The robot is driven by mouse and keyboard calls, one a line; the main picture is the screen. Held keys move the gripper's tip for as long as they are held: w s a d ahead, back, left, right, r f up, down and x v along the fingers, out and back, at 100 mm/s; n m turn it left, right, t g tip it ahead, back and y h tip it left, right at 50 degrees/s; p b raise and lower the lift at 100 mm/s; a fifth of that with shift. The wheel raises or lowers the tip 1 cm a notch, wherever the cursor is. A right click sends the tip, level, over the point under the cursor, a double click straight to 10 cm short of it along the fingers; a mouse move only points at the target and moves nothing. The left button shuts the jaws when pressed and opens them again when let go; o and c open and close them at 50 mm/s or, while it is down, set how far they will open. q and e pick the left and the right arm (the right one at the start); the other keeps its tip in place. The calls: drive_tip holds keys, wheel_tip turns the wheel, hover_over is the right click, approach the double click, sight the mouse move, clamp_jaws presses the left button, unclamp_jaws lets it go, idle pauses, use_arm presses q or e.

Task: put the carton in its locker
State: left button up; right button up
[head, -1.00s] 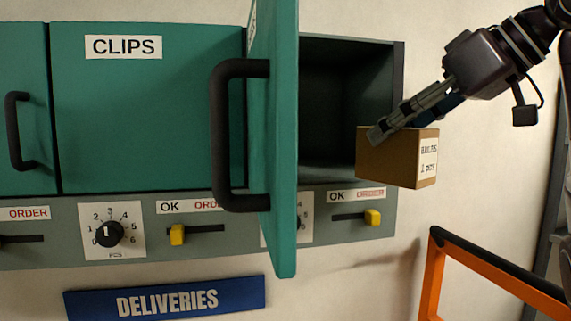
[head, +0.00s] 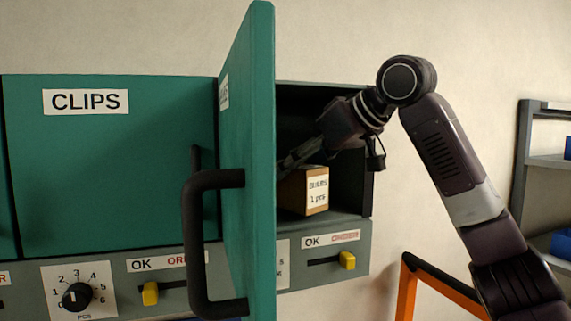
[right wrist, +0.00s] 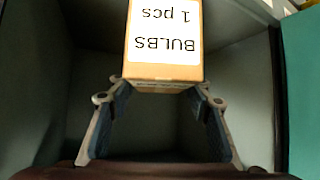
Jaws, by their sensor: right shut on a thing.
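The brown carton (head: 316,192) has a white label reading BULBS 1 pcs. It is inside the open locker (head: 363,185) at the right end of the row, and the open door hides its left part. I cannot tell whether it touches the locker floor. My right gripper (head: 297,156) reaches in from the right and is shut on the carton. In the right wrist view the carton (right wrist: 163,30) sits between the fingertips, label upside down, with the locker walls around it. The green locker door (head: 248,150) stands open toward me. My left gripper is not in view.
The door's black handle (head: 198,245) sticks out on the left. The shut CLIPS locker (head: 110,180) is to the left. Below are a dial (head: 76,296) and yellow sliders, one (head: 347,260) under the open locker. An orange rail (head: 407,292) and shelves (head: 545,162) are at right.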

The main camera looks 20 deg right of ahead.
drive_tip(key=w, duration=0.1)
drive_tip(key=w+a+p, duration=0.1)
drive_tip(key=w+p, duration=0.1)
drive_tip(key=shift+a+r, duration=0.25)
drive_tip(key=shift+r, duration=0.15)
drive_tip(key=shift+w+f, duration=0.2)
drive_tip(key=shift+f, duration=0.5)
drive_tip(key=shift+w+a+f, duration=0.1)
drive_tip(key=shift+a+f, duration=0.1)
drive_tip(key=shift+f, duration=0.2)
drive_tip(key=shift+s+d, duration=0.2)
drive_tip(key=shift+s, duration=0.05)
drive_tip(key=o, duration=1)
drive_tip(key=shift+f, duration=0.15)
drive_tip(key=shift+c, duration=0.2)
drive_tip(key=o, duration=0.4)
drive_tip(key=shift+w+a, duration=0.1)
drive_tip(key=shift+a, duration=0.05)
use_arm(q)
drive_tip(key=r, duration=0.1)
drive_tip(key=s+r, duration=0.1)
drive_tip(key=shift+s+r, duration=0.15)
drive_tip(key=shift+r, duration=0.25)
use_arm(e)
drive_tip(key=shift+o, duration=0.2)
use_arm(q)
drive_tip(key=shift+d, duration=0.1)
